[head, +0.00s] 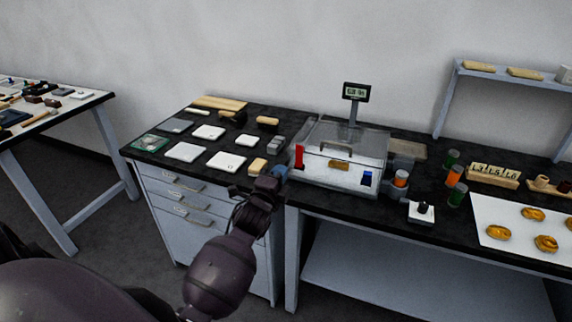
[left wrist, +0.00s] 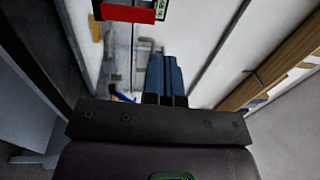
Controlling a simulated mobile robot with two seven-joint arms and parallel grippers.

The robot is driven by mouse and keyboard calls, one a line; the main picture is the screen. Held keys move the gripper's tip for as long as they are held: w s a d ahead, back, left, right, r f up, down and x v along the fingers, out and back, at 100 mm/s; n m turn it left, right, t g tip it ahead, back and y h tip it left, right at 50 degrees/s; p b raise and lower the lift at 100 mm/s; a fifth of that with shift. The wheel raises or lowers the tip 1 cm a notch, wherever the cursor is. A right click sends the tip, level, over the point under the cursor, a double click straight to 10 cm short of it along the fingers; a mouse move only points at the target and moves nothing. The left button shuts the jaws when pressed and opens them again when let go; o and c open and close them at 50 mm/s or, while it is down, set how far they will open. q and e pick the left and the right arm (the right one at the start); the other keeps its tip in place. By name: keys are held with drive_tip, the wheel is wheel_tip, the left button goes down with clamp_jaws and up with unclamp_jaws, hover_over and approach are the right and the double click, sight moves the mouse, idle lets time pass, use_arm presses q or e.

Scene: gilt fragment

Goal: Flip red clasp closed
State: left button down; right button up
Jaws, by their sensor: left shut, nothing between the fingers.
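The red clasp (head: 299,157) stands at the left end of the front of a clear-lidded case (head: 328,175) on the black bench. It also shows at the top of the left wrist view (left wrist: 128,12). I cannot tell its exact angle. A blue clasp (head: 367,178) is on the right of the case's front. My left gripper (head: 280,172) is just left of the case's front left corner, apart from the red clasp and a little lower in the picture. Its blue fingers (left wrist: 166,72) are together with nothing between them. My right gripper is not in view.
White and grey pads (head: 226,161) and small blocks lie on the bench left of the case. A display on a post (head: 356,93) rises behind it. Orange and green jars (head: 454,175) and a white tray of pastries (head: 510,243) are to the right.

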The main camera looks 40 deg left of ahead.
use_arm(q)
drive_tip(key=shift+r+v, duration=0.2)
drive_tip(key=shift+v, duration=0.8)
drive_tip(key=shift+r+v, duration=0.15)
drive_tip(key=shift+v, duration=0.9)
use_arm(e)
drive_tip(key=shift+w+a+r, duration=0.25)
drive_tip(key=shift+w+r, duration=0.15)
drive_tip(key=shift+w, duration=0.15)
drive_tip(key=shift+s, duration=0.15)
use_arm(q)
drive_tip(key=s+d+f+n+g+h, duration=0.2)
drive_tip(key=s+d+f+n, duration=0.3)
drive_tip(key=s+f, duration=0.5)
drive_tip(key=s+d+f+n+g+h, duration=0.2)
drive_tip(key=s+d+f+n+g, duration=0.3)
drive_tip(key=s+f+n, duration=0.4)
drive_tip(key=s+f, duration=0.1)
drive_tip(key=s, duration=0.2)
drive_tip(key=shift+f, duration=0.4)
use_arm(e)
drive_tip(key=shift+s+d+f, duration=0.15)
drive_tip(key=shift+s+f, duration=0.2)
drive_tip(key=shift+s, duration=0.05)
